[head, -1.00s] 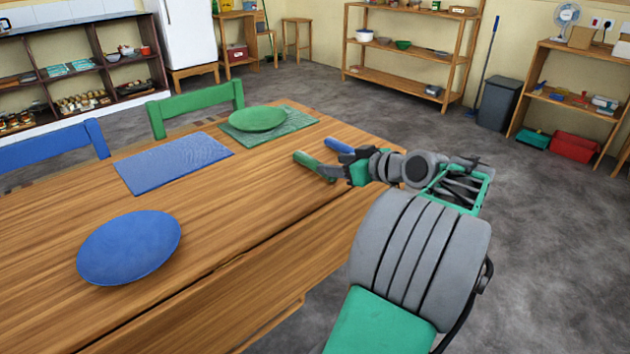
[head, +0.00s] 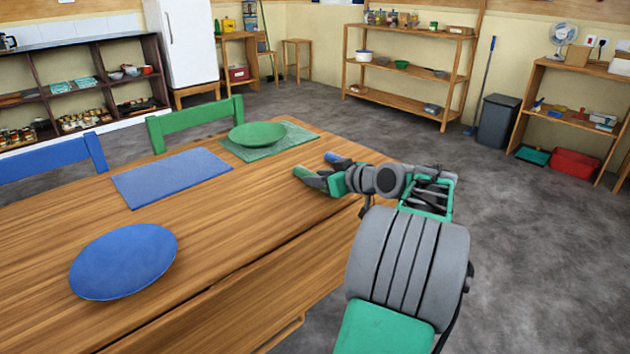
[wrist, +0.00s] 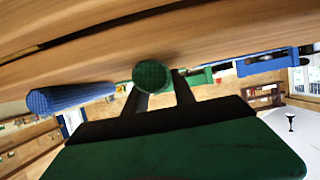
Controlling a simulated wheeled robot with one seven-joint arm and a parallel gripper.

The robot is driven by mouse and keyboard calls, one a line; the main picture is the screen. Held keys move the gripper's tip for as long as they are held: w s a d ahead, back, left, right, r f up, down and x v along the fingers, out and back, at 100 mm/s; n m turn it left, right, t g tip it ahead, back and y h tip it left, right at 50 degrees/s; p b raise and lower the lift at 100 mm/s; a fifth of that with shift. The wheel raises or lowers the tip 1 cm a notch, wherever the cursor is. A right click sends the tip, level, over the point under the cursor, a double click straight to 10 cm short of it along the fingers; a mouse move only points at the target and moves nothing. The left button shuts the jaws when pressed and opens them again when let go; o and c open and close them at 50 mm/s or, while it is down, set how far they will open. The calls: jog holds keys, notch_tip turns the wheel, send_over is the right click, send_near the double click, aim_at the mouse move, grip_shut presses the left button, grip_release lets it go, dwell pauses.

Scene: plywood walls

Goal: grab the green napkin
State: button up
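The green napkin (head: 304,172) is a rolled green cylinder at the table's right end. In the wrist view the green napkin (wrist: 152,76) shows end-on as a textured round at the fingertips. My gripper (head: 319,180) is at the near end of this roll, low over the table. In the wrist view my gripper's two dark fingers (wrist: 161,88) stand apart, with the green roll in front of the left fingertip and a small gap at the right one. I cannot tell whether they touch it.
A rolled blue napkin (head: 337,158) lies close beyond the gripper; it shows in the wrist view (wrist: 70,97). A green plate (head: 257,134) sits on a green mat (head: 297,137). A blue mat (head: 172,177) and blue plate (head: 123,261) lie on the wooden table (head: 225,240).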

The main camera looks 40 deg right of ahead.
grip_shut()
